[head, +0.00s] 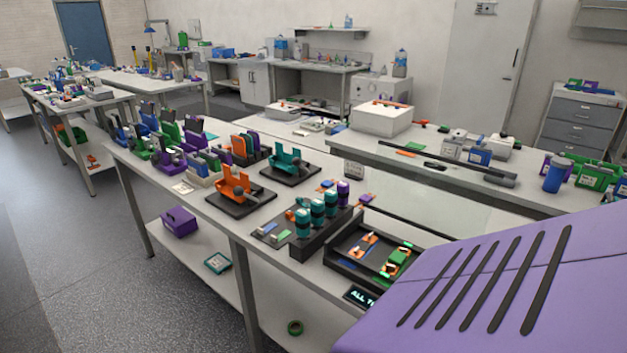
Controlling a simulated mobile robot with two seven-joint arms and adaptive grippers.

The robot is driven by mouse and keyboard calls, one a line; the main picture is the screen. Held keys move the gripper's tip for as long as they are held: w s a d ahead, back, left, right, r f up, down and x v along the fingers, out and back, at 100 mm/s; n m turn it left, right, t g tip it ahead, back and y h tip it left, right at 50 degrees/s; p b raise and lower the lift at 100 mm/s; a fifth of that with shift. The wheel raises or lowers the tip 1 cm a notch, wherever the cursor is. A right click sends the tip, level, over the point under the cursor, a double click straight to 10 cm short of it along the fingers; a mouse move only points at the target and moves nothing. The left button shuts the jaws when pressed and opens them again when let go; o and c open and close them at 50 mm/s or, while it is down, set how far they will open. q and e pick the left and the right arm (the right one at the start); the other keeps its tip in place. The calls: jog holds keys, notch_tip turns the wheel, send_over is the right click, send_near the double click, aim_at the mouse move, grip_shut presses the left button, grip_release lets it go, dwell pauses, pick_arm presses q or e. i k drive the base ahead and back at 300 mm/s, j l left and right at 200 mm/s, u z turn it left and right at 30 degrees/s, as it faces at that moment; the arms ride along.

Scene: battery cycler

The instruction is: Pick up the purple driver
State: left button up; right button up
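What looks like the purple driver (343,192) stands upright at the far end of a row of teal-topped drivers (317,212) in a dark rack (312,242). The rack sits near the front right end of the long light workbench. The purple top shows clearly; the lower part is hidden by the rack and the neighbouring driver. Neither of my grippers is in view.
A dark tray (336,258) with orange and green parts lies right of the rack. Orange (236,187) and teal (287,161) fixtures stand behind it to the left. Grey floor (120,290) is open at the left.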

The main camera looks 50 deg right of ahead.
aim_at(343, 186)
jog(key=i+u, duration=0.15)
jog(key=i, duration=1.45)
